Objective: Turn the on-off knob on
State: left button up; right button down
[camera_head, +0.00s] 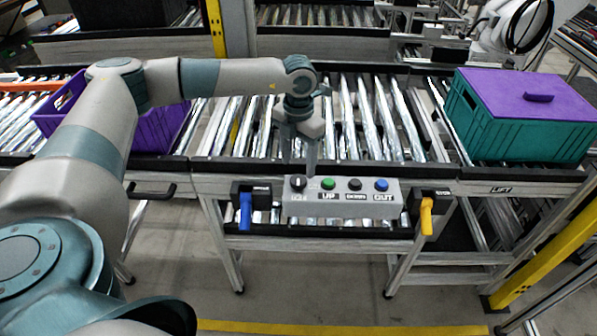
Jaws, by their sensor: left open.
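The on-off knob (298,183) is a black round knob at the left end of a grey control box (341,209) on the front of the conveyor. To its right on the box are a green button (328,184), a black button (355,185) and a blue button (381,185), with labels below. My left gripper (299,163) points down just above and behind the knob, open, with its fingers close to the box's top edge. I cannot tell whether a finger touches the knob. My right gripper is out of view.
A blue handle (245,211) hangs left of the box and a yellow handle (426,216) right of it. A purple crate (172,128) and a teal crate with a purple lid (537,141) sit on the roller conveyor (370,125). The floor in front is clear.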

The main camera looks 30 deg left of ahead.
aim_at(298, 179)
pick_arm(q)
notch_tip(298, 179, down, 5)
jog(key=shift+r+p, duration=0.1)
jog(key=shift+p, duration=0.55)
jog(key=shift+f, duration=0.6)
jog(key=c, duration=1)
